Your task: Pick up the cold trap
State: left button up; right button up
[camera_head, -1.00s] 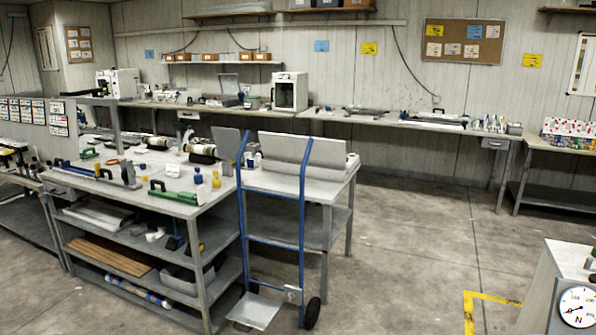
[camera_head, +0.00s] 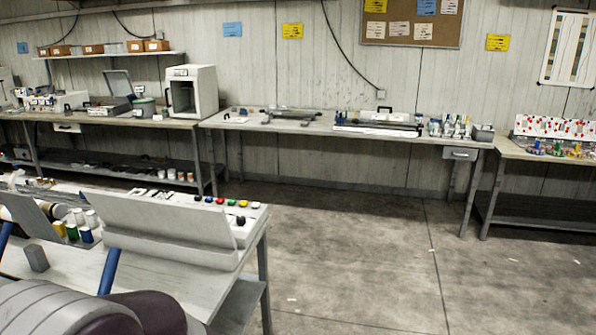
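I cannot pick out the cold trap with certainty among the small items on the benches. Several small bottles with white, yellow, green and blue parts (camera_head: 76,228) stand on the near table at the left. A grey block (camera_head: 36,257) stands near them on the same table. Neither of my grippers shows. A rounded grey and dark link, which looks like part of my own arm, fills the lower left corner and hides part of the near table.
The near table (camera_head: 165,280) carries a tilted grey panel (camera_head: 165,228) and a row of coloured knobs. Blue hand-truck rails (camera_head: 108,271) stand before it. A right bench (camera_head: 515,150) holds coloured items. The floor between is clear.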

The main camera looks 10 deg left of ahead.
aim_at(68, 112)
jog(key=i, duration=3.45)
jog(key=i+u, duration=0.2)
jog(key=i, duration=0.3)
jog(key=i+l+u, duration=0.15)
jog(key=i, duration=0.35)
jog(key=i+l+u, duration=0.2)
jog(key=i, duration=0.3)
jog(key=i+j+u, duration=0.15)
jog(key=u, duration=0.25)
jog(key=i+u, duration=0.55)
jog(key=u, duration=0.25)
jog(key=i+u, duration=0.25)
jog(key=u, duration=0.15)
jog(key=i+j+u, duration=0.15)
jog(key=i+u, duration=0.25)
jog(key=i, duration=0.3)
jog(key=i+u, duration=0.45)
jog(key=i, duration=4.95)
jog(key=i+l, duration=0.1)
jog(key=i, duration=1.45)
jog(key=i+u, duration=0.1)
jog(key=i, duration=1.5)
jog(key=i+l, duration=0.15)
jog(key=i, duration=1.4)
jog(key=i+j+z, duration=0.45)
jog(key=i, duration=0.15)
jog(key=i+j+z, duration=0.5)
jog(key=i+j, duration=0.05)
